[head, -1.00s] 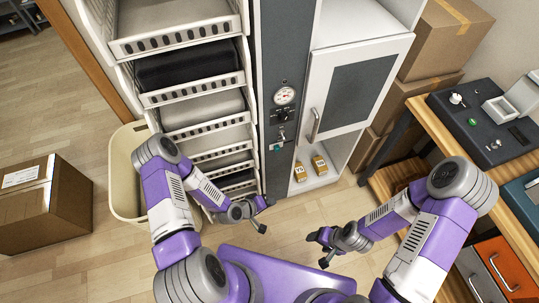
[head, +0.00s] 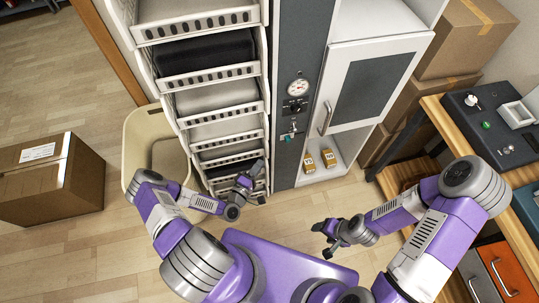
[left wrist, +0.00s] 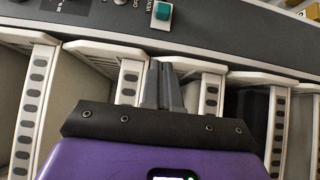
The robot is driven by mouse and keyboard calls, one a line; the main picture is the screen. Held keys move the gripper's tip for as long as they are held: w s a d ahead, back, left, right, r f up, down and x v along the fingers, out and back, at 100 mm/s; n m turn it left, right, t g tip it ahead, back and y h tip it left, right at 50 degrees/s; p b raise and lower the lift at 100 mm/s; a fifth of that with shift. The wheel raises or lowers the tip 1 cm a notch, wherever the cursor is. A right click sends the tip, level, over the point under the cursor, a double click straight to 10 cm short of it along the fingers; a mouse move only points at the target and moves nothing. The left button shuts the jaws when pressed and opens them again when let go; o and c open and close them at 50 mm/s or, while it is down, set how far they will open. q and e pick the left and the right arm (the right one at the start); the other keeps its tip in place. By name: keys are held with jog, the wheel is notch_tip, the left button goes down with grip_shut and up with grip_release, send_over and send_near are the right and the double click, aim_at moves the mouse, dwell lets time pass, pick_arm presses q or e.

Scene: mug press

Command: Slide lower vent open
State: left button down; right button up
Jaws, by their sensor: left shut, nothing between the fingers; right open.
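The vent control is a small teal slider (head: 287,138) on the grey panel, below the round gauge. In the left wrist view the teal piece (left wrist: 162,12) sits at the top, beside lettering that seems to read VENT. My left gripper (head: 254,172) is shut and empty, in front of the lower racks, left of the panel and below the slider. In the left wrist view its closed fingertips (left wrist: 161,68) point toward the panel, apart from the teal piece. My right gripper (head: 322,229) is open and empty over the floor, right of and below the panel.
White slatted racks (head: 215,72) stand left of the panel. A cabinet door with a handle (head: 326,118) is to the right, above two small tan boxes (head: 329,158). A cream bin (head: 135,150) stands left; a wooden bench (head: 440,115) is right. Floor between is clear.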

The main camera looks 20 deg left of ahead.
pick_arm(q)
send_near(285, 140)
jog(key=w+a, duration=0.3)
jog(key=w+d+b, duration=0.1)
jog(key=w+d, duration=0.1)
jog(key=d, duration=0.1)
jog(key=shift+w, duration=0.2)
jog(key=shift+w+d, duration=0.25)
jog(key=shift+d, duration=0.2)
pick_arm(e)
jog(key=shift+f, duration=0.65)
pick_arm(q)
jog(key=shift+w, duration=0.1)
